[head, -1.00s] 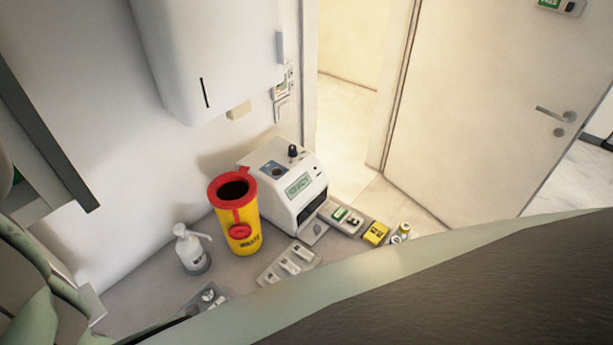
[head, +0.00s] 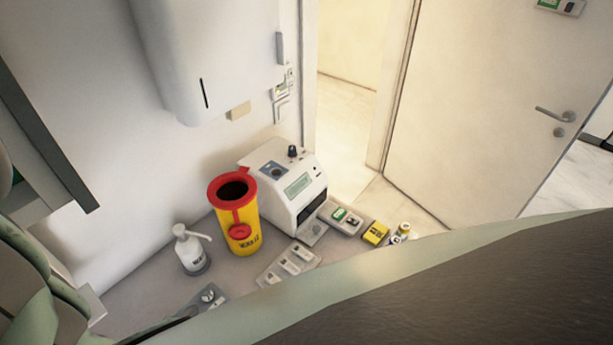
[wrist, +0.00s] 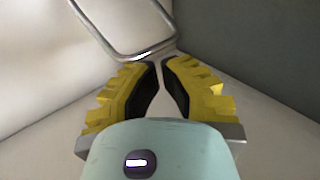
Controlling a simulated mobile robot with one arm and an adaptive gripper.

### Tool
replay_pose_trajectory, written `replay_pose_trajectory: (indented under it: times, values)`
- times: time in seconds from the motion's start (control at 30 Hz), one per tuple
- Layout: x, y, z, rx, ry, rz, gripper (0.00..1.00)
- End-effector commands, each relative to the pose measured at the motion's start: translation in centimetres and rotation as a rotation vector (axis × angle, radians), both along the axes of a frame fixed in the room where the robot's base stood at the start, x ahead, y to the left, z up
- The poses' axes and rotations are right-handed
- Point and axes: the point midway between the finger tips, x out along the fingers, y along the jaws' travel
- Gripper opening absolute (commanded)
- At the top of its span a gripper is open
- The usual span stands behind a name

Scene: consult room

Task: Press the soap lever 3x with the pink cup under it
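My gripper (wrist: 160,62) shows in the wrist view with yellow fingers and black pads. Its tips are drawn together with only a thin gap, and nothing shows held between them. A bent metal wire loop (wrist: 138,57), which looks like the soap lever, is just beyond the fingertips. Its lower end is close to the tips; I cannot tell whether they touch. The pink cup is not visible in either view. In the head view, my gripper is not visible.
A white pump bottle (head: 190,250), a yellow waste bin (head: 241,220) with a red rim and a white device (head: 285,185) stand on the counter (head: 150,285). Small trays and boxes lie at its front. A white wall dispenser (head: 205,60) hangs above. A door (head: 490,120) is at right.

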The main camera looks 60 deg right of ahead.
Motion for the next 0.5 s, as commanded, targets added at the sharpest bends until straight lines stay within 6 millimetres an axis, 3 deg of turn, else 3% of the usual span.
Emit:
replay_pose_trajectory:
  times: [0.5]
  values:
    - [0.0, 0.0, -1.6, 0.000, 0.001, -0.001, 0.00]
